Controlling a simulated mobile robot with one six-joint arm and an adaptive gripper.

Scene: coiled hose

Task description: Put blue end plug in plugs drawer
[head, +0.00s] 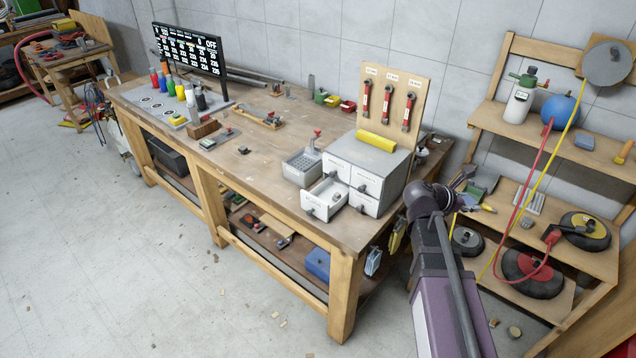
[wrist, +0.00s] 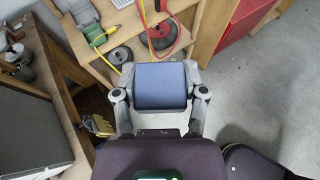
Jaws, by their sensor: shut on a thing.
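My gripper (wrist: 161,90) is shut on the blue end plug (wrist: 161,84), which shows as a blue-grey block between the two fingers in the wrist view. In the head view my gripper (head: 464,180) is in the air to the right of the workbench, in front of the shelves; the plug cannot be made out there. A small grey drawer cabinet (head: 373,154) stands on the bench's right end. Its lower left drawer (head: 325,201) is pulled out, with a small light item inside. The drawer labels are too small to read.
A grey bin (head: 301,168) stands left of the cabinet, and a yellow roll (head: 376,141) lies on top. A tool board (head: 392,95) rises behind. Shelves with hoses (head: 532,272) stand at right. The floor before the bench (head: 150,270) is largely clear.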

